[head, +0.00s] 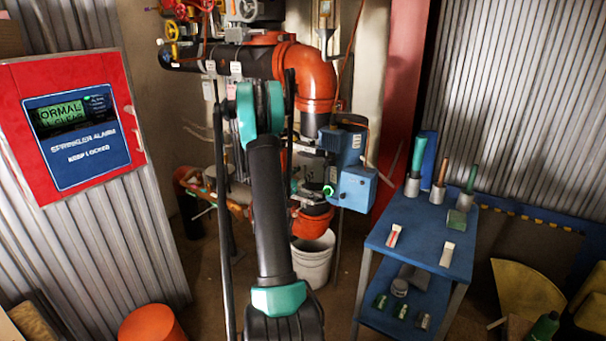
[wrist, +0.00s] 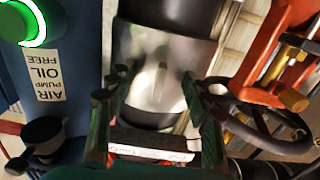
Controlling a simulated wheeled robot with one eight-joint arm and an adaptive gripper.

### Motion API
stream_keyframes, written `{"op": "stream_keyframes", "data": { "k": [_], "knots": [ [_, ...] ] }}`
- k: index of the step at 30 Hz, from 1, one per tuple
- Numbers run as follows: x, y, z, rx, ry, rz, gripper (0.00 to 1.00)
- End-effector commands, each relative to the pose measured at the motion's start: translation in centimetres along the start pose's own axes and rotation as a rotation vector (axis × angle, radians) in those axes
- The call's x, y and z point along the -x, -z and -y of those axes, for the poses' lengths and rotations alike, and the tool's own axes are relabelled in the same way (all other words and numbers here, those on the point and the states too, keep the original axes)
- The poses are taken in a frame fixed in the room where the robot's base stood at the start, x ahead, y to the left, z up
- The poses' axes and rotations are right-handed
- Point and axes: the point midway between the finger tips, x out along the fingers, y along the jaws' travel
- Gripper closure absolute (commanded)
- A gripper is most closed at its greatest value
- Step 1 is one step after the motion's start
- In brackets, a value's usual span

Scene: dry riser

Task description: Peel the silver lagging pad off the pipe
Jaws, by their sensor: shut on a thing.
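The silver lagging pad (wrist: 165,75) is in the middle of the wrist view, a shiny sheet lying against the dark pipe (wrist: 165,18). A short raised strip stands at its middle. My gripper (wrist: 160,100) has one dark green finger at each side of the pad's lower part. It is shut on the pad, fingers well apart. The pad still lies along the pipe; whether its back is loose is hidden. In the head view my arm hides most of this spot.
A blue air pump (head: 355,165) with a green-lit button stands close on the left in the wrist view. A dark handwheel (wrist: 262,130) and an orange fitting (wrist: 265,50) are close on the right. A white bucket (head: 313,258) stands below; a blue trolley (head: 425,240) is at right.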

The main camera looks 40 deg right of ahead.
Motion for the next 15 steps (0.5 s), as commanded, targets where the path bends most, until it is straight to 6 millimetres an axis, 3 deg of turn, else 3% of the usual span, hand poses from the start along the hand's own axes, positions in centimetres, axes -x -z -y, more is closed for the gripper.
{"op": "stream_keyframes", "data": {
  "k": [6, 15],
  "knots": [
    [0.4, 0.0, 0.0, 0.000, -0.001, 0.000, 1.00],
    [1.4, -0.1, 0.0, -0.001, -0.001, 0.001, 1.00]
  ]
}}
